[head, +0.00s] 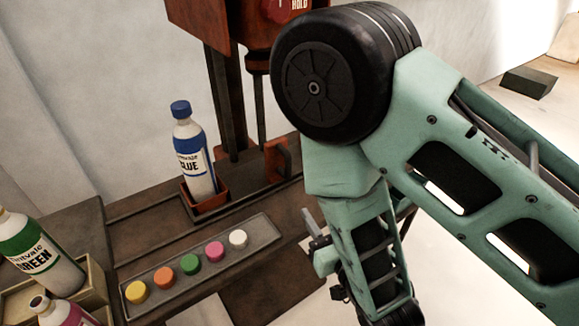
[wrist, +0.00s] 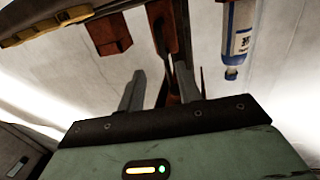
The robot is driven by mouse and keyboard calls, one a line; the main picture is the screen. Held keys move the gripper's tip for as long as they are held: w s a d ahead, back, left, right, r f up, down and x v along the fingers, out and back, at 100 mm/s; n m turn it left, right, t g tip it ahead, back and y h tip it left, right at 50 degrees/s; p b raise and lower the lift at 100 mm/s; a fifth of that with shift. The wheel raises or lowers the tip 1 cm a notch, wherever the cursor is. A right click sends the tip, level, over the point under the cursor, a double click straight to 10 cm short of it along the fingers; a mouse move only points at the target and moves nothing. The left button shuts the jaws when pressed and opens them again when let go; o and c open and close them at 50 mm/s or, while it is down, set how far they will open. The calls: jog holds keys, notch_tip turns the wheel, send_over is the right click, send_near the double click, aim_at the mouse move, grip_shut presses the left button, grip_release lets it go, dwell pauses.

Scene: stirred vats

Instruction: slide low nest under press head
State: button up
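The bottle (head: 194,155) with a blue cap and blue label stands upright in a small red-brown nest (head: 207,203) low on the slide. The nest is to the left of the press column, not directly under the red press head (head: 260,30). The bottle also shows upside down at the upper right of the wrist view (wrist: 238,40). My gripper (head: 315,230) is in front of the slide, to the right of the nest and apart from it, partly hidden by my arm. Its grey fingers (wrist: 150,90) look spread, with nothing clearly between them.
A dark tray (head: 262,226) holds several coloured caps in front of the slide. A red-brown bracket (head: 278,160) stands on the slide near the press column. A crate (head: 95,285) with green- and magenta-labelled bottles is at the lower left. Pale floor lies to the right.

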aim_at(290, 165)
jog(key=b+x, duration=0.1)
jog(key=x, duration=0.3)
jog(key=r+b+x, duration=0.1)
jog(key=b+x, duration=0.1)
jog(key=x, duration=0.3)
jog(key=b+x, duration=0.2)
jog(key=x, duration=0.3)
jog(key=shift+w+a+r, duration=0.1)
jog(key=shift+w+r, duration=0.15)
jog(key=shift+r, duration=0.1)
jog(key=shift+x, duration=0.8)
grip_shut()
